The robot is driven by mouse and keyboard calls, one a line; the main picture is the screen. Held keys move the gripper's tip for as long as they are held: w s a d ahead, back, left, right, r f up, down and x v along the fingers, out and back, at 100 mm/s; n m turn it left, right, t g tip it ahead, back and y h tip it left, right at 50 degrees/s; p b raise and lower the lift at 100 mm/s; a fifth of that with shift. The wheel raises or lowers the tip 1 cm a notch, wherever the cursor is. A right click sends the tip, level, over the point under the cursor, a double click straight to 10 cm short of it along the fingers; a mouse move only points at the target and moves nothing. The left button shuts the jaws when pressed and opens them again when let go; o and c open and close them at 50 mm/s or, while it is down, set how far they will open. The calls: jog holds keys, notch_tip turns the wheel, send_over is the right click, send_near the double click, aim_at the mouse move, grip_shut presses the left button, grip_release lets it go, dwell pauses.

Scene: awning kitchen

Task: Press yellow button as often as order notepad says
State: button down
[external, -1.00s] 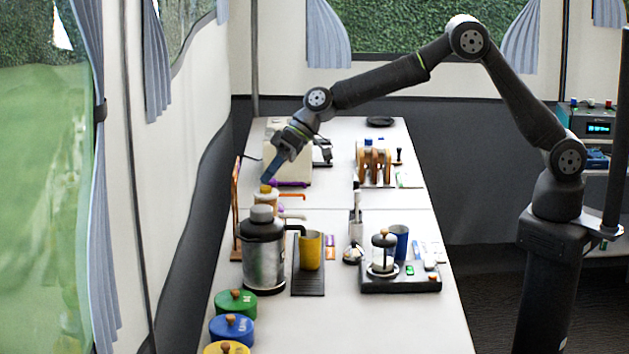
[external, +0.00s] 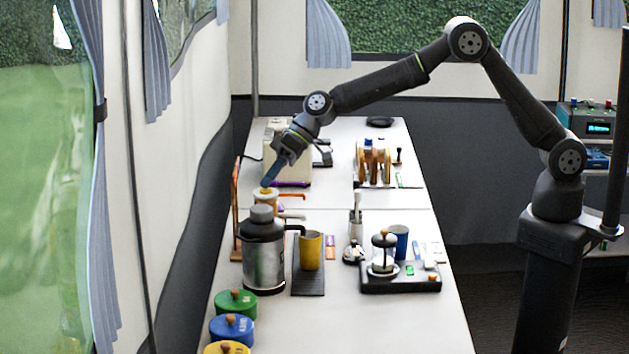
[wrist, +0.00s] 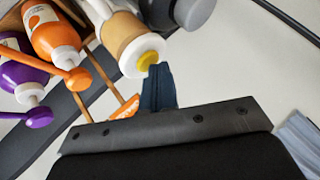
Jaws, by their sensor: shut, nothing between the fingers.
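The yellow button (wrist: 149,60) is the round cap on top of a tan bottle with a white collar (wrist: 125,35). The bottle (external: 265,203) stands at the left side of the counter, behind the metal flask. My gripper (external: 267,184) is shut and empty, pointing down at the bottle's top. In the wrist view my shut fingertips (wrist: 160,70) are right at the edge of the yellow button; they look to be touching it, and how far it is pressed I cannot tell. In the external view the fingertips mostly hide the button. I cannot make out an order notepad or its writing.
In the wrist view an orange bottle (wrist: 55,35) and a purple bottle (wrist: 15,75) stand in a rack beside the tan bottle. The metal flask (external: 263,260), a yellow mug (external: 311,250) and a French press (external: 383,255) stand nearer.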

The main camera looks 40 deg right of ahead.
aim_at(270, 189)
jog(key=shift+r, duration=0.1)
dwell(0.3)
jog(key=shift+r, duration=0.85)
jog(key=shift+r, duration=0.1)
jog(key=shift+r, duration=2.4)
notch_tip(270, 189, up, 4)
jog(key=shift+f, duration=0.1)
